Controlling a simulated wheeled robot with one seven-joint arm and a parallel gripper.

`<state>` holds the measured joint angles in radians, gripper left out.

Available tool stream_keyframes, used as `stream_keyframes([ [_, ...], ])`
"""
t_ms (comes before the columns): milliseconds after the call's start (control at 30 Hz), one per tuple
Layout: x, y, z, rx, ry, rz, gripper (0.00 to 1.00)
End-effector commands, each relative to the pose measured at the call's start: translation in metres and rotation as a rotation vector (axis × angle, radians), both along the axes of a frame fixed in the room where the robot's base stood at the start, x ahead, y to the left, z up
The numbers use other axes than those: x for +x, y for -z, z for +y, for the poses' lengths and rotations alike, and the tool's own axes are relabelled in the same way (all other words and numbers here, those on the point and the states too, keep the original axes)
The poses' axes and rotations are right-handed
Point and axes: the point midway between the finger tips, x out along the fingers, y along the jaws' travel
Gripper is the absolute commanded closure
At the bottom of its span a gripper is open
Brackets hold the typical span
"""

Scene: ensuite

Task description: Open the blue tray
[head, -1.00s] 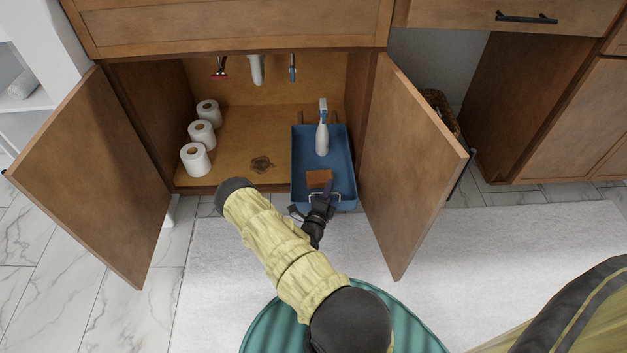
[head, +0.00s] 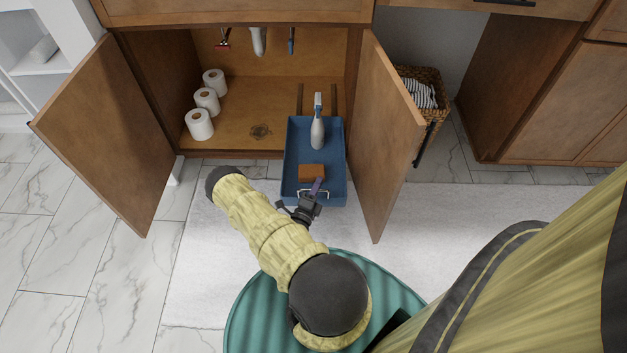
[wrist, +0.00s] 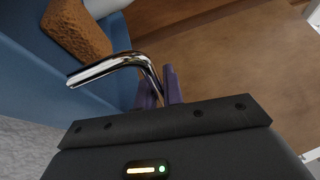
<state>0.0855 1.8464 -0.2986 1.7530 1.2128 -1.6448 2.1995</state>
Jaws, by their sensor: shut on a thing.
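The blue tray (head: 333,180) is a pull-out tray under the sink, on dark rails (head: 334,98). It sticks out well past the front of the cabinet floor, between the two open doors. A white spray bottle (head: 317,132) with a blue top and a brown sponge-like block (head: 311,172) are in it. My gripper (head: 316,190) is at the tray's front, shut on its metal handle (head: 300,194). In the wrist view, the purple fingers (wrist: 158,88) close around one end of the shiny bent handle (wrist: 115,66). The tray's blue wall (wrist: 40,70) shows beside it.
The left door (head: 110,135) and right door (head: 385,135) stand open, the right one close beside the tray. Several toilet rolls (head: 207,100) stand on the cabinet floor at left. A wicker basket (head: 435,100) is right of the cabinet. A pale rug (head: 200,250) lies in front.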

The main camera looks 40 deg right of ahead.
Motion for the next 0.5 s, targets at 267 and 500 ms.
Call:
stream_keyframes([
  [267, -0.0048, 0.0014, -0.0015, 0.002, 0.012, 0.003, 1.0],
  [500, -0.0043, 0.0011, -0.0017, 0.002, 0.011, 0.003, 0.69],
])
